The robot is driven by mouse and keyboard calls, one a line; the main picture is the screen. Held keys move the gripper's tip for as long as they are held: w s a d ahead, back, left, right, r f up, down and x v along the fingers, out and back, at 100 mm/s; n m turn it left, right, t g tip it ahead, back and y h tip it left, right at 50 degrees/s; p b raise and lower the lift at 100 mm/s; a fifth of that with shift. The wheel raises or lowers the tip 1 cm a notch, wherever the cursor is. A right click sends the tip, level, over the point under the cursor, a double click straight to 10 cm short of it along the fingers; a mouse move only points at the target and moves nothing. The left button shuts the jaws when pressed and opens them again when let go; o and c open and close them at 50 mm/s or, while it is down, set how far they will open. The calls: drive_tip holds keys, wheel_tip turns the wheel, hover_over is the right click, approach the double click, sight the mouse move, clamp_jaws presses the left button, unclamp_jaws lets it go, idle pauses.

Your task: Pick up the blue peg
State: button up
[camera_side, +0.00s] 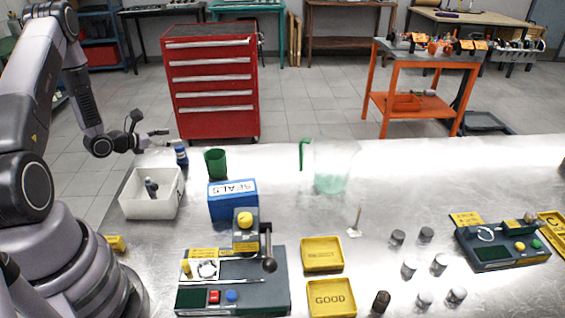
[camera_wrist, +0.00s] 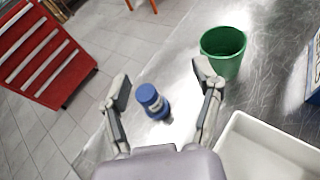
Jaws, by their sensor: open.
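My gripper (camera_side: 148,127) is open and empty at the back left, above the table's far edge. In the wrist view my gripper's fingers (camera_wrist: 163,88) are spread wide. In the side view this blue bottle (camera_side: 181,156) stands on the table, just right of and below my gripper.
A green cup (camera_side: 215,163) stands right of the bottle; it also shows in the wrist view (camera_wrist: 223,64). A white bin (camera_side: 128,205) holds a grey thing. A blue SEALS box (camera_side: 233,203) and a clear jug (camera_side: 331,168) stand nearby. Yellow trays (camera_side: 322,270) lie in front.

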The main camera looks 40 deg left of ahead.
sight(177, 147)
drive_tip(key=a+f+n, duration=0.1)
drive_tip(key=s+a+f+y, duration=0.1)
drive_tip(key=f, duration=0.1)
drive_tip(key=s+a+f+n+y, duration=0.1)
drive_tip(key=f, duration=0.1)
drive_tip(key=shift+a+n+g, duration=0.1)
drive_tip(key=shift+n+g, duration=0.2)
drive_tip(key=x, duration=0.6)
drive_tip(key=shift+w, duration=0.4)
clamp_jaws()
